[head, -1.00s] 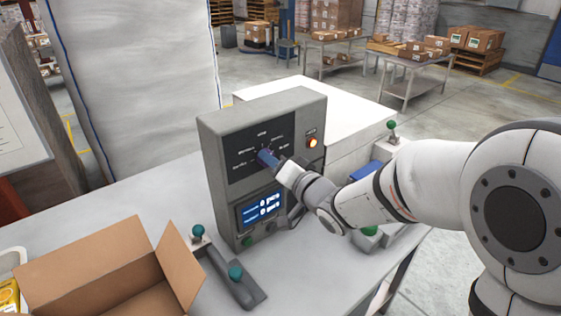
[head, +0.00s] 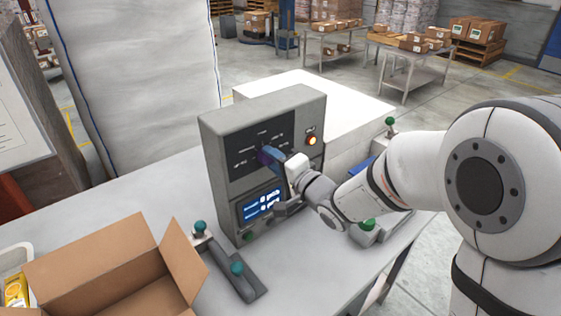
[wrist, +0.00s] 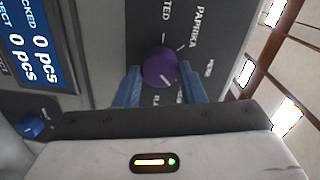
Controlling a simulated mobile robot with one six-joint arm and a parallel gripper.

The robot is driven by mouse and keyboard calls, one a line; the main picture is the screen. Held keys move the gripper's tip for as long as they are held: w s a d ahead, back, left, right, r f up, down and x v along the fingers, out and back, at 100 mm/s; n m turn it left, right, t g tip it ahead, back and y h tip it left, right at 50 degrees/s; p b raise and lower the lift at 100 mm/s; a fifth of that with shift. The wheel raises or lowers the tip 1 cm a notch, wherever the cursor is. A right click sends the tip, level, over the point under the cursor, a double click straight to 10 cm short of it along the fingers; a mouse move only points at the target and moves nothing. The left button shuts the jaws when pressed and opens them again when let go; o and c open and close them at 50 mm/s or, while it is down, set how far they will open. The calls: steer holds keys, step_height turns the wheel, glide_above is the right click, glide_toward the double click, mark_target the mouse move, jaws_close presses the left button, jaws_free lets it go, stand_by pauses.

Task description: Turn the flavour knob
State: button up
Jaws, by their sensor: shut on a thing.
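The flavour knob (wrist: 160,67) is round and purple, on the dark panel of the grey control box (head: 217,138). Printed labels surround it; "PAPRIKA" is readable in the wrist view and others are cut off or partly covered. In the head view my gripper (head: 271,157) reaches the panel from the right and hides most of the knob.
A lit orange button (head: 312,140) is right of the knob, and a blue display (head: 262,204) is below. A white block (head: 345,98) is behind.

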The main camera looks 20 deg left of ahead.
steer(key=shift+s+a+r, duration=0.1)
steer(key=shift+a+r, duration=0.1)
steer(key=o, duration=0.8)
steer(key=shift+a+f, duration=0.1)
steer(key=shift+a, duration=0.05)
steer(key=shift+o, duration=0.9)
steer(key=shift+f, duration=0.1)
steer(key=b+v, duration=0.1)
steer(key=v, duration=0.7)
